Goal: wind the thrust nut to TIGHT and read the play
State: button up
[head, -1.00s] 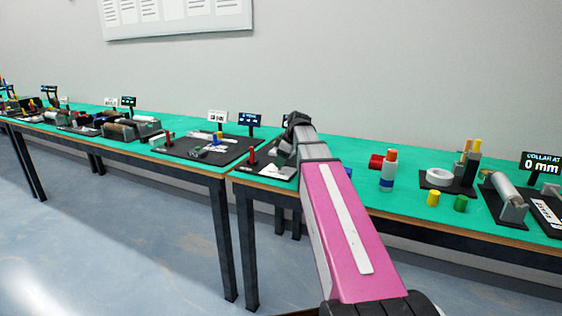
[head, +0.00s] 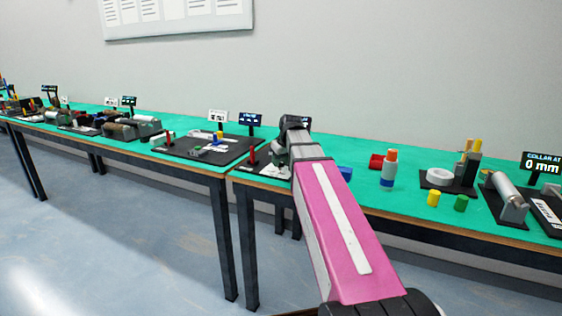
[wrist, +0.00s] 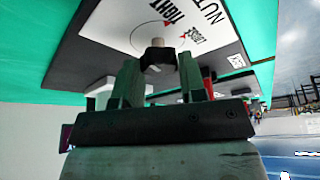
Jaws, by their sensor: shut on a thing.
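The thrust nut (wrist: 158,56) is a small dark knob with a pale round end, seen in the wrist view. It stands against a white card (wrist: 125,20) marked NUT, TIGHT and LOOSE, with small red marks. My gripper (wrist: 160,70) has one finger on each side of the nut and is shut on it. The view is too steep and blurred to tell which mark the nut points to. In the head view, my wrist and arm cover the nut and most of its black station, so no reading of the play shows.
A red upright post (head: 252,157) stands left of my gripper.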

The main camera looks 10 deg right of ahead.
jog(key=m+h, duration=0.1)
jog(key=m, duration=0.3)
jog(key=shift+a+m+h, duration=0.1)
jog(key=shift+m+h, duration=0.2)
jog(key=shift+h, duration=0.1)
jog(key=shift+a+m+h, duration=0.1)
jog(key=shift+m+h, duration=0.8)
jog(key=shift+m, duration=1.3)
jog(key=o, duration=0.9)
jog(key=shift+o, duration=0.2)
jog(key=shift+r, duration=0.15)
jog(key=v, duration=1)
jog(key=shift+r, duration=0.25)
jog(key=shift+s+a, duration=0.15)
